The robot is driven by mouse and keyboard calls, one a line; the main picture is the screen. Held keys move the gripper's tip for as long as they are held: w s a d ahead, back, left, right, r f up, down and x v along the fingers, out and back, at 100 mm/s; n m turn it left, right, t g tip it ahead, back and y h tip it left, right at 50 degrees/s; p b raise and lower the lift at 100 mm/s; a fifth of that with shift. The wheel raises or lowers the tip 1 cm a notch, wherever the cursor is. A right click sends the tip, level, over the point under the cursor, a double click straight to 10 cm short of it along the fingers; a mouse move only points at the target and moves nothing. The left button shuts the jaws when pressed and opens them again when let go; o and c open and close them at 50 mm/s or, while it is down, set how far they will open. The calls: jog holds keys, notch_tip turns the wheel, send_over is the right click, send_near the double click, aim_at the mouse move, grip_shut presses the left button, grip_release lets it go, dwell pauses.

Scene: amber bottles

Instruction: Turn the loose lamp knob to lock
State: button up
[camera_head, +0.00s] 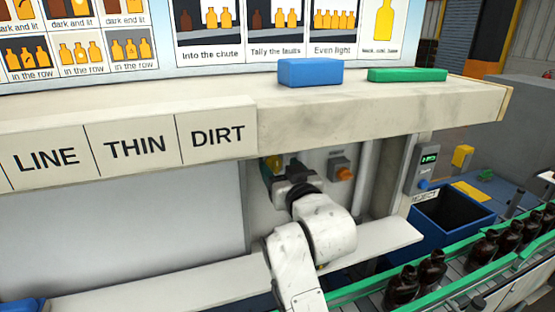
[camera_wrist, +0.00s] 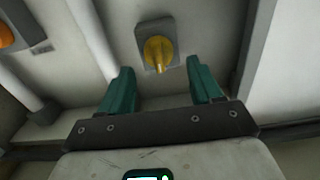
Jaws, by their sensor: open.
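A yellow knob (camera_wrist: 158,50) with a protruding grip sits on a grey plate on the pale wall in the wrist view. The grip points down toward my gripper in that picture. My gripper (camera_wrist: 162,72) is open, with its green fingers apart on either side below the knob, and nothing is between them. In the head view my gripper (camera_head: 279,176) reaches under the shelf toward the back wall. My arm hides most of the knob's area there. Whether the fingers touch the knob cannot be told, but a gap shows in the wrist view.
An orange knob (camera_head: 344,174) on a grey box is nearby; it also shows in the wrist view (camera_wrist: 5,36). A vertical pipe (camera_head: 365,180) runs beside it. The shelf (camera_head: 380,103) overhangs my arm. A blue reject bin (camera_head: 430,238) and dark bottles (camera_head: 432,270) are right.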

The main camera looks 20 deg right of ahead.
aim_at(275, 165)
jog(key=shift+w, duration=1.35)
jog(key=c, duration=1)
